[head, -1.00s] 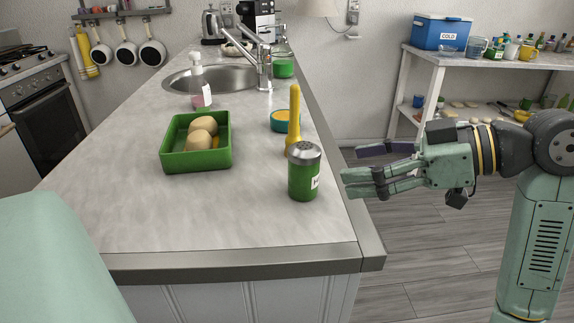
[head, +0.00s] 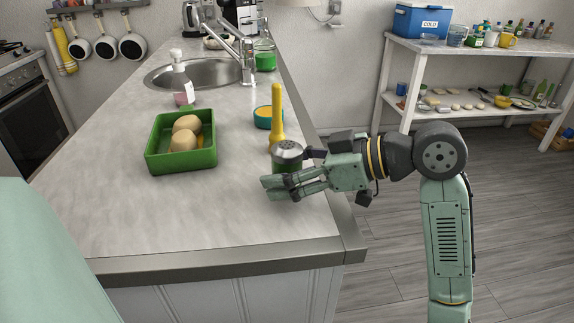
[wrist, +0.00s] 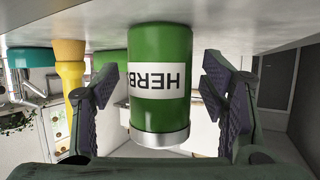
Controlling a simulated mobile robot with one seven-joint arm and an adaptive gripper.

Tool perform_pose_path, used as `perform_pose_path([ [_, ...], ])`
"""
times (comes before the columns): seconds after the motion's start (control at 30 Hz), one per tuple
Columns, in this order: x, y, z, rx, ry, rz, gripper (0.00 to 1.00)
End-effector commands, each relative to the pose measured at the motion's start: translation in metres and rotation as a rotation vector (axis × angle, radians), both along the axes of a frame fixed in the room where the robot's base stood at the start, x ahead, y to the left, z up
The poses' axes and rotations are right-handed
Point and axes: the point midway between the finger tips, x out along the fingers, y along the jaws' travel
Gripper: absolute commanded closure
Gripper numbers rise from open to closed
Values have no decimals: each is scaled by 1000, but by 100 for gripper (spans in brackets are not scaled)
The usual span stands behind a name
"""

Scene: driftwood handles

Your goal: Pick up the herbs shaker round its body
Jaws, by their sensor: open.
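The herbs shaker (head: 288,152) stands upright on the counter near its right edge, green with a silver perforated cap. In the wrist view the shaker (wrist: 160,85) appears upside down with its white "HERBS" label facing the camera, between the two finger pads. My gripper (head: 283,181) is open at the height of the shaker's body, fingers on either side of it. In the wrist view the gripper (wrist: 160,105) shows a gap between each pad and the shaker. In the head view the near finger hides the lower body.
A green tray (head: 181,163) with potatoes sits to the left. The counter in front (head: 190,220) is clear. A sink (head: 195,75) and faucet lie further back.

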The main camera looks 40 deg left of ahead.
Motion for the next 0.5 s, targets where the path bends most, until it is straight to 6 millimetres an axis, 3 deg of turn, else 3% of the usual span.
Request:
perform_pose_path([
  [0.07,0,0,0,0,0,0,34],
  [0.5,0,-1,0,0,0,0,63],
])
